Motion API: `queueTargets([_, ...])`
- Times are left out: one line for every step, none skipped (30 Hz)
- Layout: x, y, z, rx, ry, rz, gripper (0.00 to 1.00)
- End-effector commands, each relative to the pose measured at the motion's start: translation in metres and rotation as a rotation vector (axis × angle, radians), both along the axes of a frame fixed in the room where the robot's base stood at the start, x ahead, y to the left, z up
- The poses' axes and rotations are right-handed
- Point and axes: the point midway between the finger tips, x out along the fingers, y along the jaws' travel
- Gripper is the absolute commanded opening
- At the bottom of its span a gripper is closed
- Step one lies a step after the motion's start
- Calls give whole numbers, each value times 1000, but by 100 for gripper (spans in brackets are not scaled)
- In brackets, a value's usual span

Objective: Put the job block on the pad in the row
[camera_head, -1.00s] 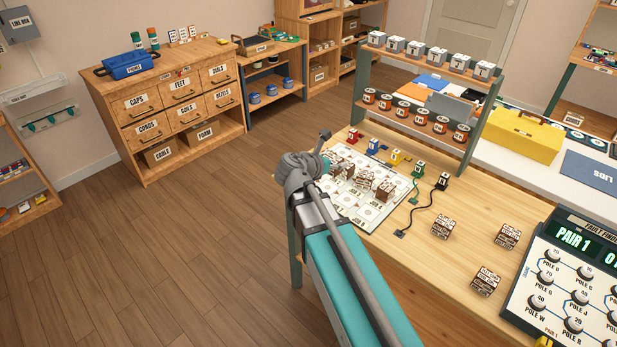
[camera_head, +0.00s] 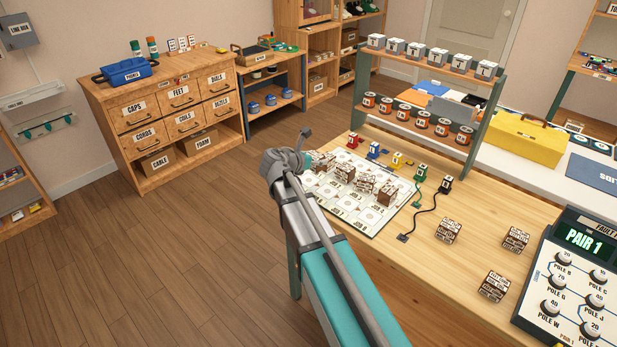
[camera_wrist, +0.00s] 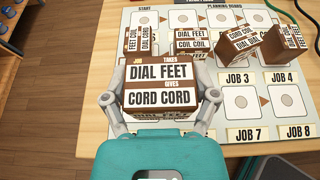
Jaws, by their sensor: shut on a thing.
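My gripper (camera_wrist: 160,98) is shut on a brown-and-white job block (camera_wrist: 160,72) in the wrist view. The block's label reads DIAL FEET over CORD CORD, and one finger shows on each side. The block is in front of the planning board (camera_wrist: 218,140); whether it touches the board cannot be told. Several other job blocks stand along the board's upper row, such as a DIAL FEET, COIL COIL block (camera_wrist: 194,41) and a tilted one (camera_wrist: 236,40). Bare pads (camera_wrist: 240,102) show at right, near labels JOB 3 and JOB 4. In the head view my arm partly hides the board (camera_head: 345,213).
Three loose blocks, one of them nearest the front (camera_head: 494,286), lie on the workbench (camera_head: 425,280) right of the board. Coloured plugs (camera_head: 396,160) and a black cord (camera_head: 424,212) lie behind and beside it. A two-tier rack (camera_head: 475,105) stands behind. A panel (camera_head: 575,275) stands at right.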

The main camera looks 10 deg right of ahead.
Motion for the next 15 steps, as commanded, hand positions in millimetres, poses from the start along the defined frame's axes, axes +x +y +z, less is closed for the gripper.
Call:
queueTargets([6, 2, -11, 0, 0, 0, 27])
queueTargets([8, 2, -13, 0, 0, 0, 27])
queueTargets([11, 3, -17, 0, 0, 0, 27])
queueTargets([13, 4, -20, 0, 0, 0, 27])
queueTargets([15, 5, -23, 0, 0, 0, 27])
queueTargets([18, 6, -27, 0, 0, 0, 27])
queueTargets([20, 6, -29, 0, 0, 0, 27])
queueTargets([22, 7, -31, 0, 0, 0, 27])
queueTargets([24, 7, -34, 0, 0, 0, 27])
queueTargets([26, 8, -35, 0, 0, -1, 27])
queueTargets([27, 8, -37, 0, 0, -1, 27])
queueTargets([28, 9, -38, 0, 0, -1, 27])
queueTargets([29, 9, -39, 0, 0, -1, 27])
queueTargets([30, 9, -39, 0, 0, -1, 27])
queueTargets([30, 9, -40, 0, 0, -1, 27])
